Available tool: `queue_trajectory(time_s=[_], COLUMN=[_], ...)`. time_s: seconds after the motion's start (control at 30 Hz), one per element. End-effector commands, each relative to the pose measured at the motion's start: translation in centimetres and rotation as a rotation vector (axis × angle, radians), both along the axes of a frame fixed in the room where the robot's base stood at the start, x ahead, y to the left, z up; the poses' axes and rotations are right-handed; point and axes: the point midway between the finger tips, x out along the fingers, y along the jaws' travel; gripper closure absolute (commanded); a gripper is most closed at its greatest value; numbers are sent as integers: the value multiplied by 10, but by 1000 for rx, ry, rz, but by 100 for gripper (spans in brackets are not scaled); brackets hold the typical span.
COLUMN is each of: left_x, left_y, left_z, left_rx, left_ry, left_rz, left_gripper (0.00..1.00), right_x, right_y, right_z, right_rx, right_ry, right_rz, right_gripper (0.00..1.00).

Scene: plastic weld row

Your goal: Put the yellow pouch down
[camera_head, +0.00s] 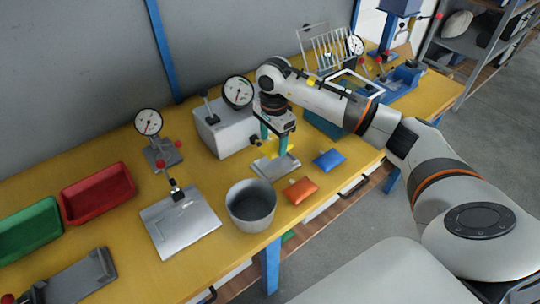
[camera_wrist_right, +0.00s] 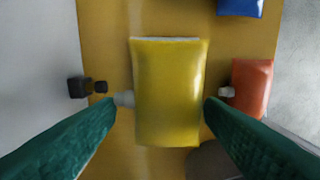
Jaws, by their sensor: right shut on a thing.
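The yellow pouch (camera_wrist_right: 168,90) lies between the two teal fingers of my right gripper (camera_wrist_right: 162,102) in the right wrist view. Its grey spout (camera_wrist_right: 124,99) points left, beside the left fingertip. The right gripper is shut on the pouch. In the head view, my right gripper (camera_head: 275,140) points down over the workbench, and only a little of the yellow pouch (camera_head: 291,149) shows behind its fingers. A flat grey metal plate (camera_head: 268,172) lies just below; I cannot tell whether the pouch touches it. My left gripper is not in view.
An orange pouch (camera_head: 300,190) and a blue pouch (camera_head: 329,159) lie near the front edge of the yellow bench (camera_head: 118,239). A grey pot (camera_head: 251,212) stands in front of the plate. A grey box (camera_head: 222,137) with gauge stands behind. Red (camera_head: 97,199) and green bins are at left.

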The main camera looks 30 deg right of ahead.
Motion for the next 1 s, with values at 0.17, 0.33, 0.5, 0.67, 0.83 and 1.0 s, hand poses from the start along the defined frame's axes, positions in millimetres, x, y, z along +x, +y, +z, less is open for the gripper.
queue_trajectory(time_s=[0.17, 0.33, 0.5, 0.67, 0.83, 1.0], left_x=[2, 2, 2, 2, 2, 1], left_y=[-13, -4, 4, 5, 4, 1], left_z=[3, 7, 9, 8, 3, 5], left_rx=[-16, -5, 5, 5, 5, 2], left_ry=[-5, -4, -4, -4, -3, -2], left_rz=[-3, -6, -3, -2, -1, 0], left_gripper=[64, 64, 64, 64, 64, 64], right_x=[0, -1, 0, 0, 1, 0], right_y=[1, 1, 1, 1, 0, 1], right_z=[-16, -35, -52, -52, -57, -55], right_rx=[1, 1, 1, 0, 0, 0], right_ry=[0, 3, -1, -2, -2, -2], right_rz=[1, 0, 2, 2, 2, 1], right_gripper=[59, 59, 59, 59, 59, 16])
